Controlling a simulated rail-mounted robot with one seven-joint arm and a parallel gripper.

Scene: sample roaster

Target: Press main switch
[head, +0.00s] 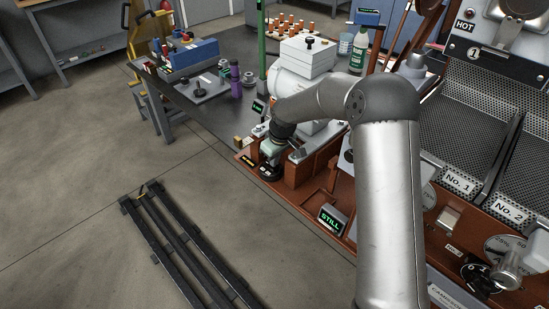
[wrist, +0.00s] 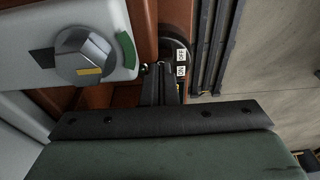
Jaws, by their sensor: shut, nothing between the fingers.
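The main switch is taken to be the dark rounded fitting (wrist: 176,48) with white ON and OFF labels, in the wrist view on the brown panel edge. My gripper (wrist: 158,68) is shut and empty. Its dark fingers point at the panel just left of the labels, and they hide part of the switch. Whether the tips touch it cannot be told. In the head view my gripper (head: 268,172) is low at the front left edge of the brown roaster bench (head: 300,205). The switch cannot be made out there.
A grey knob (wrist: 82,58) with a yellow mark and green arc sits left of the fingers. A display reading STILL (head: 331,219) stands on the bench. Dark rails (head: 185,245) lie on the floor. A dark table (head: 215,105) with tools stands behind.

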